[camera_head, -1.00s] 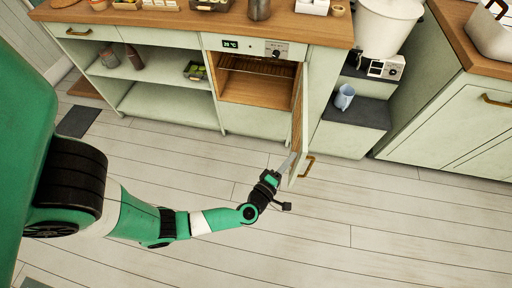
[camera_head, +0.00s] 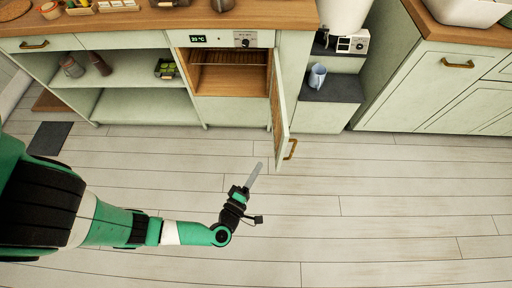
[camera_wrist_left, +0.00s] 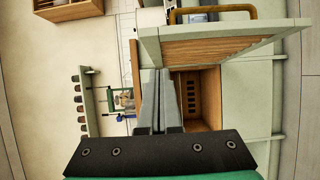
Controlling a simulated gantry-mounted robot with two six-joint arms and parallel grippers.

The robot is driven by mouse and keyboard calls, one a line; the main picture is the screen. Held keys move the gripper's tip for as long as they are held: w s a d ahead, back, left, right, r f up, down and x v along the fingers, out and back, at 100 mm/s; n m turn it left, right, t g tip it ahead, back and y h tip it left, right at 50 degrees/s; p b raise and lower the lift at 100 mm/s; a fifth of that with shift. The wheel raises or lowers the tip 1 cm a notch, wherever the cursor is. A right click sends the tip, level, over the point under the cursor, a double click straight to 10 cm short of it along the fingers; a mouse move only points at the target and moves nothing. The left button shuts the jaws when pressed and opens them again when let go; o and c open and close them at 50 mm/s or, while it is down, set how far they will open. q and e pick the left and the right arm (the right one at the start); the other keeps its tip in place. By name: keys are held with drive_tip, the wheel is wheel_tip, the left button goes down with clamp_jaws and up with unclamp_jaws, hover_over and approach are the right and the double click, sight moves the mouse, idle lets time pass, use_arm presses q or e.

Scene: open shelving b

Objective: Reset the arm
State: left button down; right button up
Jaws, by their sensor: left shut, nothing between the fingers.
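My left arm comes in from the left in the head view. Its gripper (camera_head: 256,172) is shut and empty, held over the floor in front of the oven compartment, clear of the open oven door (camera_head: 281,115). In the left wrist view the two fingers (camera_wrist_left: 161,85) lie together, with the door (camera_wrist_left: 225,42) and its brass handle (camera_wrist_left: 213,12) above them. The wooden oven interior (camera_wrist_left: 205,92) shows behind the fingers. My right gripper is in neither view.
Open shelves (camera_head: 135,102) stand left of the oven. A blue mug (camera_head: 317,76) sits on a dark ledge to the right, below a white appliance (camera_head: 352,43). A dark mat (camera_head: 50,138) lies at the left. The wooden floor (camera_head: 390,210) at the right is clear.

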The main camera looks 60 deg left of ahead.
use_arm(q)
drive_tip(key=shift+s+d, duration=0.1)
drive_tip(key=shift+d, duration=0.2)
